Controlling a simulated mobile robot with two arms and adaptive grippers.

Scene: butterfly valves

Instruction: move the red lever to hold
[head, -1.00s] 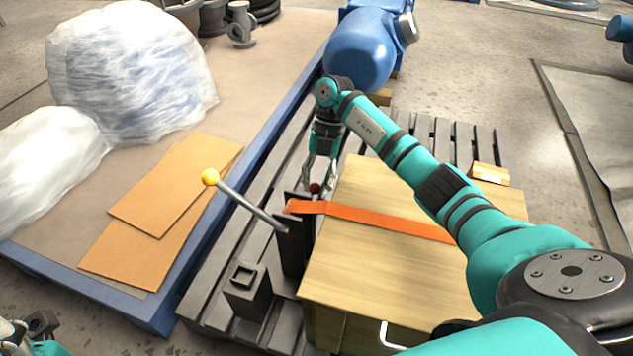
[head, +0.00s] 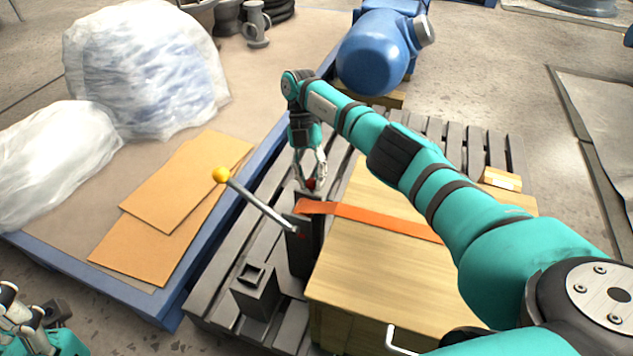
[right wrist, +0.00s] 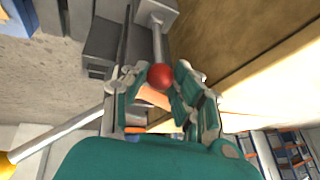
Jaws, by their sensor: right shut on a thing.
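The red lever's ball knob (right wrist: 160,76) sits between the fingers of my right gripper (right wrist: 162,92) in the right wrist view, with its grey rod running up from it. In the head view the red knob (head: 311,184) shows just under my right gripper (head: 312,170), which is shut on it above the dark valve block (head: 303,240). A second lever with a yellow ball knob (head: 221,174) leans out to the left from the same block. The hold marking cannot be made out. My left gripper (head: 25,315) is at the lower left corner, partly cut off, away from the levers.
A wooden crate (head: 400,270) with an orange strap (head: 370,220) stands right beside the block. Both are on a grey pallet (head: 215,290). A low platform with cardboard sheets (head: 165,205) and wrapped bundles (head: 150,70) lies to the left. A blue tank (head: 375,55) stands behind.

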